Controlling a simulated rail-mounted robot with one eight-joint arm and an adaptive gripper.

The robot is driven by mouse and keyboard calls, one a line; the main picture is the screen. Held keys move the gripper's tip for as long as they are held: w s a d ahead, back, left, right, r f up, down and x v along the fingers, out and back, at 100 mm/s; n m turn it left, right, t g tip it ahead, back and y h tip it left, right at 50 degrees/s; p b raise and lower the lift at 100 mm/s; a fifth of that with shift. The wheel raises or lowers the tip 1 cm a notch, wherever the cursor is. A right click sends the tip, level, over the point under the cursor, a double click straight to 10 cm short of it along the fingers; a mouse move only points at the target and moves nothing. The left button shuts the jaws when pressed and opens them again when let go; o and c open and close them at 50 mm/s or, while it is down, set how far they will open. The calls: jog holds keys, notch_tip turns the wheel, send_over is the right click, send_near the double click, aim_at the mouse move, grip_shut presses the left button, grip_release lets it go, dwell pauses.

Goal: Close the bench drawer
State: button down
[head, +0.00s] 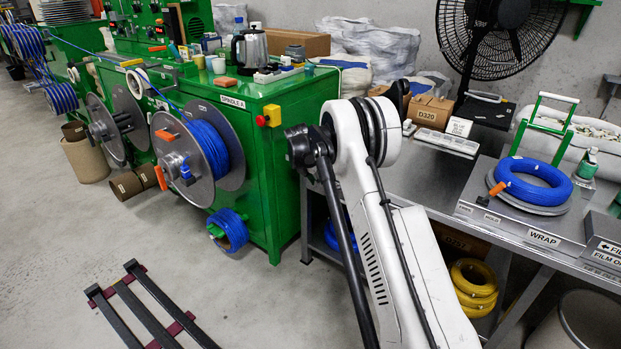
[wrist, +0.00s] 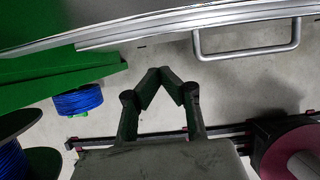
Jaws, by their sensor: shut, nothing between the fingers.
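In the wrist view, a silver U-shaped handle (wrist: 247,53) sticks out from a long metal edge (wrist: 150,32) at the top, which looks like the bench drawer's front. How far the drawer stands open cannot be told. My gripper (wrist: 160,72) is shut and empty, its fingertips together. In the picture it lies just left of the handle and below the metal edge, apart from the handle. In the head view the grey bench (head: 430,182) stands on the right.
The green machine (head: 285,150) with blue cable spools stands left of the bench; its corner also shows in the wrist view (wrist: 60,65). A small blue coil (wrist: 78,101) hangs below it. Yellow coils (head: 474,285) lie under the bench. Dark rails (head: 150,310) cross the floor.

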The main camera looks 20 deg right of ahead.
aim_at(322, 177)
jog(key=shift+w+d+r, duration=0.1)
jog(key=shift+w+d, duration=0.35)
jog(key=shift+d, duration=0.25)
jog(key=shift+w+d+r, duration=0.1)
jog(key=shift+w+d, duration=0.3)
jog(key=shift+d, duration=0.3)
jog(key=shift+w+d, duration=0.55)
jog(key=shift+d, duration=0.4)
